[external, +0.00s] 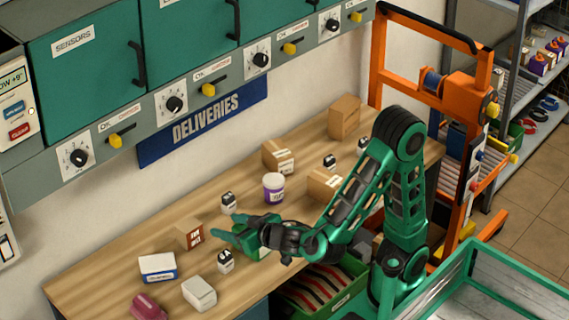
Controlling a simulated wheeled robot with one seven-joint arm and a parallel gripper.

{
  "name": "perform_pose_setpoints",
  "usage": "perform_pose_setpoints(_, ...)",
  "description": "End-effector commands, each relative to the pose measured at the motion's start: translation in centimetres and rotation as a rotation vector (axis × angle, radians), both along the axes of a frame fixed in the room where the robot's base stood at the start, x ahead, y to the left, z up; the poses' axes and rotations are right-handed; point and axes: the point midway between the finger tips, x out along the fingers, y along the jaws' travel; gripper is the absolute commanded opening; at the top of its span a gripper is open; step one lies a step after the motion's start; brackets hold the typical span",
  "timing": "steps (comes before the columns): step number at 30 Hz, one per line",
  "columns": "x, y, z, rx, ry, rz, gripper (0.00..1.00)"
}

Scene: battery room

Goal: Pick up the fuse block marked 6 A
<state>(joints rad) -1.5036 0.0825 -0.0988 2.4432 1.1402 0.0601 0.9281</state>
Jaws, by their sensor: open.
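Several small white-and-black blocks that look like fuse blocks stand on the wooden bench. One (228,203) stands just behind my gripper, one (225,262) just in front of it, and two (330,162) (363,144) farther back to the right. Their markings are too small to read, so I cannot tell which is the 6 A one. My green gripper (232,238) is open and reaches left over the bench between the two nearer blocks. I see nothing held in it. Its height above the bench is hard to judge.
Near my gripper are a brown box (188,234), a white-and-blue box (158,268), a pale box (199,293), a maroon item (147,307) and a purple-and-white tub (273,187). Cardboard boxes (345,117) stand farther back. A green crate (318,292) sits below the bench edge.

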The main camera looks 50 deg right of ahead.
Motion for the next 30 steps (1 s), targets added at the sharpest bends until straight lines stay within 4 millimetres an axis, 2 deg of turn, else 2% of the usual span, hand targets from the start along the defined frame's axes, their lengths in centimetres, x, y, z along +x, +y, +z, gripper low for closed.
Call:
perform_pose_setpoints(1, 0.0, 0.0, -1.6, -0.01, 0.002, 0.001, 0.53)
perform_pose_setpoints(9, 0.0, -0.1, -8.9, -0.012, 0.003, 0.0, 0.53)
perform_pose_setpoints(15, 0.0, -0.1, -12.7, -0.006, 0.003, -0.001, 0.53)
perform_pose_setpoints(23, 0.2, -0.1, -14.2, 0.001, 0.003, -0.004, 0.53)
perform_pose_setpoints(30, 1.6, -0.1, -14.8, 0.0, 0.003, -0.005, 0.53)
